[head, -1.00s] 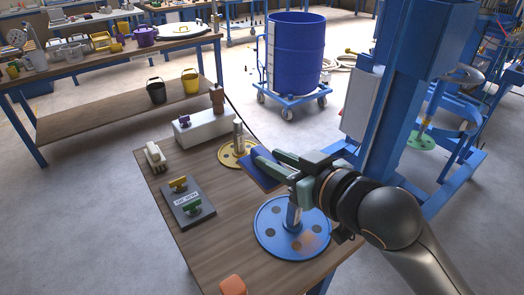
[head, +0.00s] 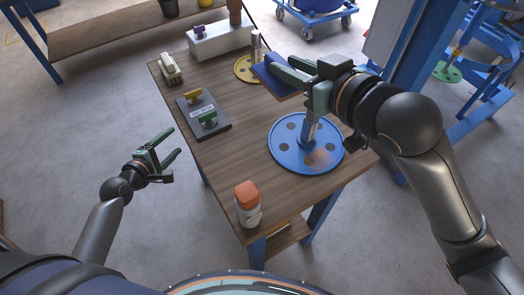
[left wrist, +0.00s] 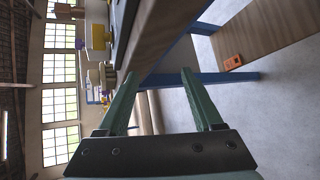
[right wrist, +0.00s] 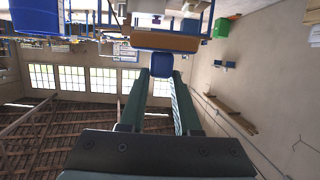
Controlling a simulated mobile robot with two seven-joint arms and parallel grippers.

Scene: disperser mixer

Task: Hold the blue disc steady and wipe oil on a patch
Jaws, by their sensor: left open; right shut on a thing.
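The blue disc (head: 283,157) lies flat on the wooden table with an upright metal shaft (head: 310,128) at its centre and several dark round spots. A brownish patch (head: 322,158) shows on its front right part. My left gripper (head: 173,147) is open and empty, left of the table edge, apart from the disc. A white bottle with an orange cap (head: 247,206) stands at the near table corner.
A dark plate with yellow and green knobs (head: 203,118), a cream object (head: 171,70) and a white box (head: 220,41) line the left and back. Bare wood (head: 235,150) lies left of the disc.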

